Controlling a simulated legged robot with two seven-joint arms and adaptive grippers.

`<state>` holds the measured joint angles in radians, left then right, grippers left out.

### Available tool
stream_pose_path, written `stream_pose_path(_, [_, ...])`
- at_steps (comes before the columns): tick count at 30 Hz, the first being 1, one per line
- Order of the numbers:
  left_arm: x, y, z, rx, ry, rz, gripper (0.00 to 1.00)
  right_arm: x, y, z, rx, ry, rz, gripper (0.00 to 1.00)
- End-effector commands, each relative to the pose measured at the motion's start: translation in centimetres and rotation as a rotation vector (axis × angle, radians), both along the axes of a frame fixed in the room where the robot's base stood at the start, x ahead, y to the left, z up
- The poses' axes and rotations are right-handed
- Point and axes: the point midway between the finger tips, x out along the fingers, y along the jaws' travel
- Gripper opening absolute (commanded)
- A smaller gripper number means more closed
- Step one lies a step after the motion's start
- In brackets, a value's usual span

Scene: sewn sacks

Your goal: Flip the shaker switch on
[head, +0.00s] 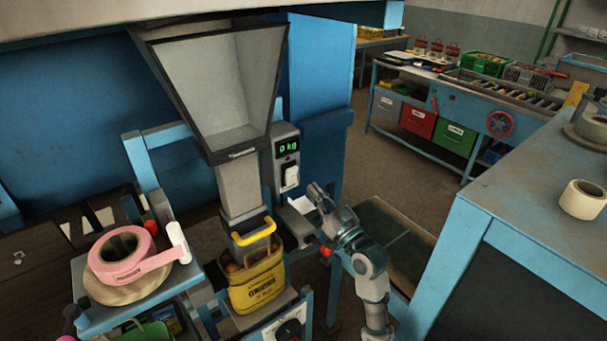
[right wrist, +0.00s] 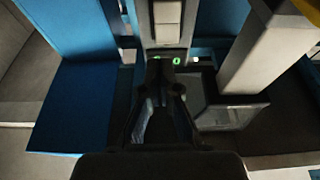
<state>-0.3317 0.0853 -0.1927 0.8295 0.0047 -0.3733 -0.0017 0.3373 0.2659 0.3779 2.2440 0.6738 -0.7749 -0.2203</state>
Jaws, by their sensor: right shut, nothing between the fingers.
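The shaker switch (head: 290,177) is a white rocker on a grey control post, just below a green display (head: 288,147) reading 0 kg. Which way the rocker is tipped I cannot tell. The switch also shows in the right wrist view (right wrist: 167,14) at the top, with the display (right wrist: 176,61) below it. My right gripper (head: 316,190) is shut and empty, to the right of the switch and slightly lower in the head view. In the right wrist view its fingertips (right wrist: 166,68) overlap the display's edge. Contact is not clear. My left gripper is not in view.
A grey hopper (head: 215,90) stands left of the post. A yellow sack (head: 257,280) with contents hangs under its spout. Pink tape (head: 122,255) lies on a blue stand at left. A blue bench (head: 500,210) with tape rolls is at right.

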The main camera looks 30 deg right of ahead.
Motion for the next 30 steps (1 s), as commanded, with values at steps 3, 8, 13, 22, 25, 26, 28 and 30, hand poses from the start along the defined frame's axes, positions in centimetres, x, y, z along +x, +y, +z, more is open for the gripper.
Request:
stream_pose_path(3, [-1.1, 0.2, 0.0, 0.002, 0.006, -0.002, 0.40, 2.3, 0.1, 1.0, 0.002, -0.002, 0.000, 0.00])
stream_pose_path(8, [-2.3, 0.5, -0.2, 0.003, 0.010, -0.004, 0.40, 4.5, 0.2, 1.5, 0.002, 0.000, 0.000, 0.00])
stream_pose_path(13, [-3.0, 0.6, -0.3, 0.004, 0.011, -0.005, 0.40, 5.6, 0.3, 1.8, 0.001, 0.000, 0.000, 0.00])
stream_pose_path(22, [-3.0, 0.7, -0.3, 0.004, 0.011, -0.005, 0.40, 5.8, 0.3, 1.8, 0.000, 0.001, 0.000, 0.00])
stream_pose_path(25, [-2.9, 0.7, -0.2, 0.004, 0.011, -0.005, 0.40, 5.8, 0.3, 1.8, 0.000, 0.003, 0.000, 0.00])
stream_pose_path(26, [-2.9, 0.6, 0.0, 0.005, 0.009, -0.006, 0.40, 5.8, 0.3, 2.0, 0.000, 0.006, 0.000, 0.00])
stream_pose_path(28, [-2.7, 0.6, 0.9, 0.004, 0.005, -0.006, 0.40, 5.9, 0.3, 2.4, -0.003, 0.022, 0.001, 0.00])
stream_pose_path(30, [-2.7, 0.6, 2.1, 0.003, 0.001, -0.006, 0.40, 6.1, 0.3, 2.9, -0.005, 0.048, 0.000, 0.00])
